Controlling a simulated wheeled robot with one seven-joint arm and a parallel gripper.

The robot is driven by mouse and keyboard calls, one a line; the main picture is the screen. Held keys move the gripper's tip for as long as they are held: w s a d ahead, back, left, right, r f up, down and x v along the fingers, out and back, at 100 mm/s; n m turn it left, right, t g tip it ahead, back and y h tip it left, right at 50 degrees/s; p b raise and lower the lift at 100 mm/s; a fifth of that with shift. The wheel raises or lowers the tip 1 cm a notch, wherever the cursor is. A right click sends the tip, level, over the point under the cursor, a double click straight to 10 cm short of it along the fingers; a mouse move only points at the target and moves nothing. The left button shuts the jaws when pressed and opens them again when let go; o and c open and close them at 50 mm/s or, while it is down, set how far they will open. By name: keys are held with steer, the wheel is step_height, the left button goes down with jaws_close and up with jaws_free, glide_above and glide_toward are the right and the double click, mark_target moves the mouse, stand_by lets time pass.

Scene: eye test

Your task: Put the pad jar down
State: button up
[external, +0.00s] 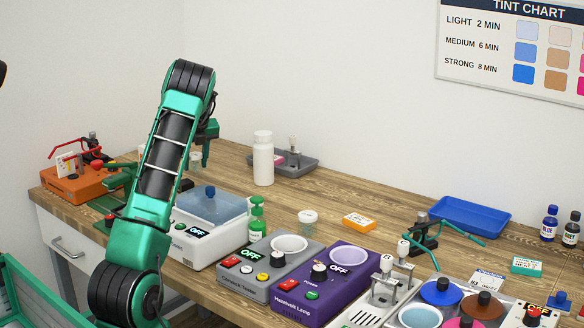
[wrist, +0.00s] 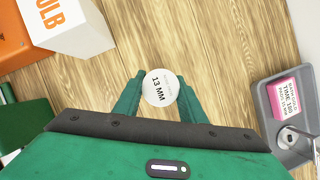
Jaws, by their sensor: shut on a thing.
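The pad jar (wrist: 160,88) shows its round white lid, marked "13 MM", in the wrist view. My gripper (wrist: 159,80) is shut on it, with one green finger on each side. In the external view my gripper (external: 198,154) is over the back left of the wooden table (external: 350,195), and the small pale jar (external: 195,162) shows just below it. I cannot tell whether the jar's base touches the wood.
A white bottle (external: 263,160) and a grey tray (external: 297,164) stand to the right of my gripper. The orange device (external: 80,187) is to its left, and a white box (wrist: 75,28) shows in the wrist view. Wood around the jar is bare.

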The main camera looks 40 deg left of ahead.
steer(key=shift+f, duration=0.9)
steer(key=o, duration=1.1)
steer(key=shift+f, duration=0.1)
steer(key=shift+c, duration=0.2)
steer(key=v, duration=1.2)
